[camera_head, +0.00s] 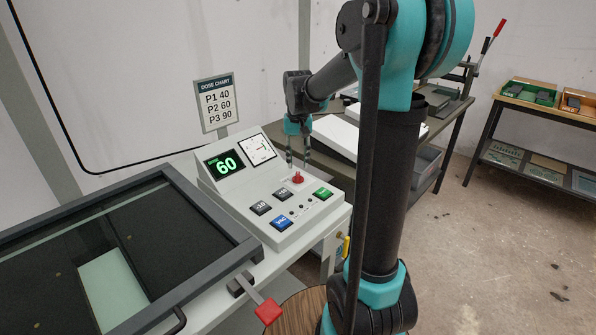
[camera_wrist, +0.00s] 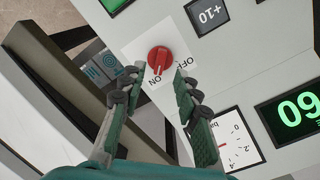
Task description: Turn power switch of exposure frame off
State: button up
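The red power switch knob (camera_head: 298,179) is on the sloped control panel (camera_head: 233,190) of the exposure frame (camera_head: 205,202). In the wrist view the knob (camera_wrist: 158,59) sits on a white plate marked OFF and ON. A pale mark on the knob appears to point towards ON. My gripper (camera_head: 298,160) is just above the knob, pointing down. In the wrist view my gripper (camera_wrist: 159,72) is open, with one finger on each side of the knob's near side. Gaps show between fingers and knob; I cannot tell whether the tips touch the plate.
Several buttons, including a blue one (camera_head: 281,222), lie in front of the knob. A dose chart sign (camera_head: 217,103) stands behind. A red-handled lever (camera_head: 267,311) sticks out at the front.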

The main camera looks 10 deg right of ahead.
aim_at(298, 174)
jog(key=shift+f, duration=2.15)
grip_shut()
